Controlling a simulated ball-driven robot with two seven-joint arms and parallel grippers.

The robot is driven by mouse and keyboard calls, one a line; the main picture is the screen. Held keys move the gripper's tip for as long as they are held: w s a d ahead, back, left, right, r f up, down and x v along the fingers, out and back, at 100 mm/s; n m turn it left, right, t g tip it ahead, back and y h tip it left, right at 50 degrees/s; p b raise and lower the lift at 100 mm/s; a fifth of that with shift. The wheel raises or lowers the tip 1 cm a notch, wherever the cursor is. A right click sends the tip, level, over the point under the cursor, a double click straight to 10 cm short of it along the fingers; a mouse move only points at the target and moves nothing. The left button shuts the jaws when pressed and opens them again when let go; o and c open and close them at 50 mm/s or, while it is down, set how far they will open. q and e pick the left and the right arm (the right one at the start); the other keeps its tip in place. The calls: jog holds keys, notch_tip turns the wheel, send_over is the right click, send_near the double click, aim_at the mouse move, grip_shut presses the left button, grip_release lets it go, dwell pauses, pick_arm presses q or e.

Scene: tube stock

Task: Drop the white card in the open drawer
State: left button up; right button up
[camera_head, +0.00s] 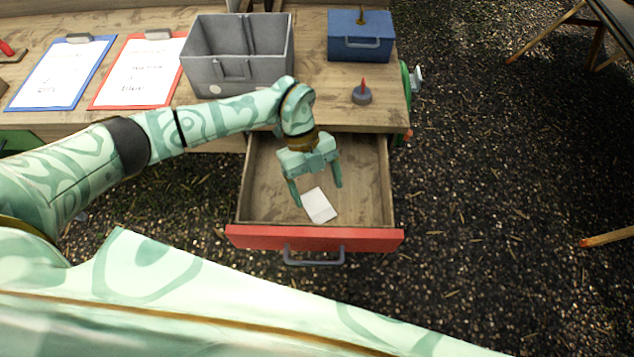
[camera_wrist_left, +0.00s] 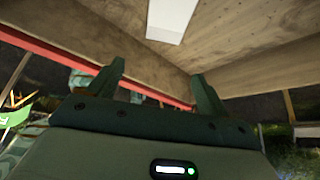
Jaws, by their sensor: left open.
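The white card (camera_head: 319,206) shows inside the open drawer (camera_head: 371,205), which has a wooden inside and a red front with a grey handle. My left gripper (camera_head: 317,193) hangs over the drawer with its two fingers spread and nothing between them. The card shows just past the fingertips, towards the drawer front. In the left wrist view the card (camera_wrist_left: 171,18) is apart from the open fingers (camera_wrist_left: 160,73), against the drawer's wood. I cannot tell whether it lies flat on the drawer floor. My right gripper is not in view.
On the wooden table stand a grey bin (camera_head: 215,75), a blue box (camera_head: 360,48) with a handle and a small grey weight with a red tip (camera_head: 361,93). Blue (camera_head: 62,72) and red (camera_head: 137,72) clipboards lie at left. Dark ground is open at right.

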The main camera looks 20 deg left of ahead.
pick_arm(q)
jog(key=p+v, duration=0.2)
jog(key=v, duration=1.4)
jog(key=shift+r, duration=0.15)
